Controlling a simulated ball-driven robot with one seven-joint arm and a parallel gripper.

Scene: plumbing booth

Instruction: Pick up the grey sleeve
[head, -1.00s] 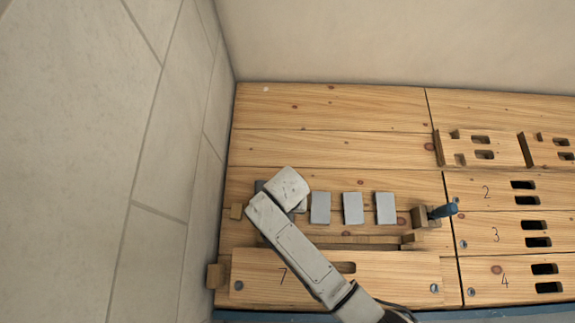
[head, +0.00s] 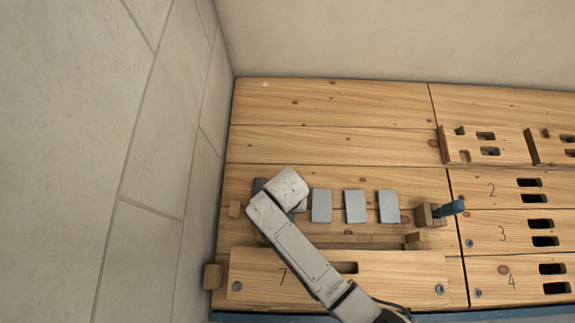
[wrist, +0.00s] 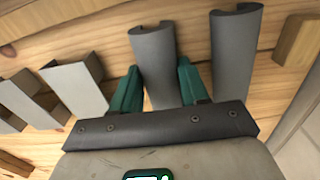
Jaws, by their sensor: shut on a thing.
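A grey sleeve (wrist: 154,62), a channel-like piece with a rounded outside, stands between the two green fingers of my gripper (wrist: 155,88) in the wrist view. The gripper is shut on it. A second grey sleeve (wrist: 236,52) stands just right of the gripper, apart from the fingers. In the head view my arm's end covers the gripper and the held sleeve. A dark grey edge (head: 259,185) shows left of the arm's end, likely the second sleeve.
Several light grey pieces stand in a row, one of them (head: 321,205) right of my arm; one also shows in the wrist view (wrist: 75,85). A front board marked 7 (head: 390,275) lies under my arm.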

